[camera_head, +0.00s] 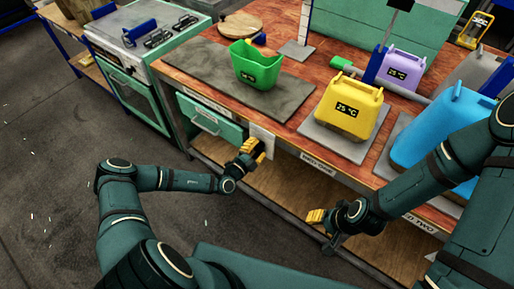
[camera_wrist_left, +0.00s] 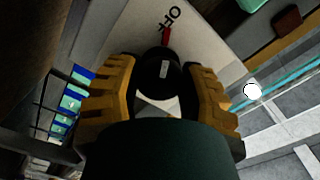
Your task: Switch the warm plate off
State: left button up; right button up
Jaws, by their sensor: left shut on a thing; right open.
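A white panel (camera_head: 262,138) with a control is on the front edge of the wooden bench, below the dark grey slab (camera_head: 200,72). In the left wrist view, the yellow fingers of my left gripper (camera_wrist_left: 163,88) are on either side of a round black knob (camera_wrist_left: 160,72) and shut on it. The knob bears a small pale mark. A red mark (camera_wrist_left: 166,37) and the word OFF are on the panel just above it. The head view shows my left gripper (camera_head: 252,150) at the panel, hiding the knob. My right gripper (camera_head: 322,222) is open and empty before the bench.
A green container (camera_head: 258,70) stands on the slab. A yellow container (camera_head: 347,105) stands on a lighter plate (camera_head: 335,142), with blue (camera_head: 440,130) and purple (camera_head: 400,68) containers to its right. A green oven-like unit (camera_head: 140,60) is at left. The floor at left is open.

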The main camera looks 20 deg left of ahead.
dwell(0.4)
pick_arm(q)
jog(key=o, duration=1.2)
jog(key=v, duration=1.2)
